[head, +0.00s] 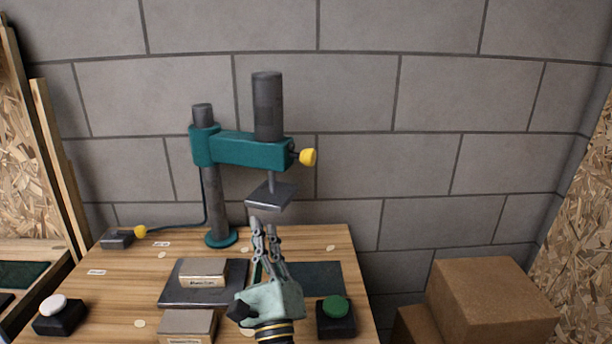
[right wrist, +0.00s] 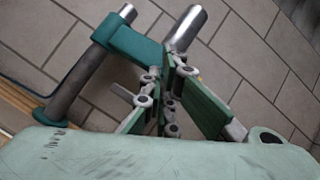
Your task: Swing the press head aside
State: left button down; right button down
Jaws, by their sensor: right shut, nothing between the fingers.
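The press head is a teal arm (head: 240,148) on a dark grey column (head: 214,195). It carries an upright dark cylinder (head: 267,105), a yellow knob (head: 308,157) at its right end and a flat metal press plate (head: 271,195) below. My right gripper (head: 262,225) is shut and empty, its fingertips just below the plate in the head view; I cannot tell whether they touch it. In the right wrist view the teal arm (right wrist: 133,45) and cylinder (right wrist: 187,27) lie beyond the fingers (right wrist: 172,68). My left gripper is not in view.
On the wooden table (head: 120,275) are a dark plate (head: 180,295) with a small box (head: 203,272), another box (head: 187,325), a green button (head: 335,306) and a white button (head: 54,306). Cardboard boxes (head: 490,300) stand at right. A block wall (head: 440,100) is behind.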

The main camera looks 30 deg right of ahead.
aim_at(308, 165)
jog(key=s+d+m+g+h, duration=0.1)
jog(key=d+m+g+h, duration=0.6)
jog(key=m, duration=0.4)
jog(key=shift+m+t+h, duration=0.3)
jog(key=shift+t+h, duration=0.2)
jog(key=p+x, duration=0.5)
jog(key=x, duration=0.7)
jog(key=shift+w+a+f, duration=0.1)
jog(key=shift+w+f, duration=0.05)
jog(key=shift+w+d, duration=0.35)
jog(key=shift+w, duration=0.1)
jog(key=w+d+b, duration=0.2)
jog(key=d, duration=0.1)
jog(key=shift+w+d+b, duration=0.1)
jog(key=shift+d+b, duration=0.2)
jog(key=shift+d, duration=0.05)
jog(key=shift+r, duration=0.3)
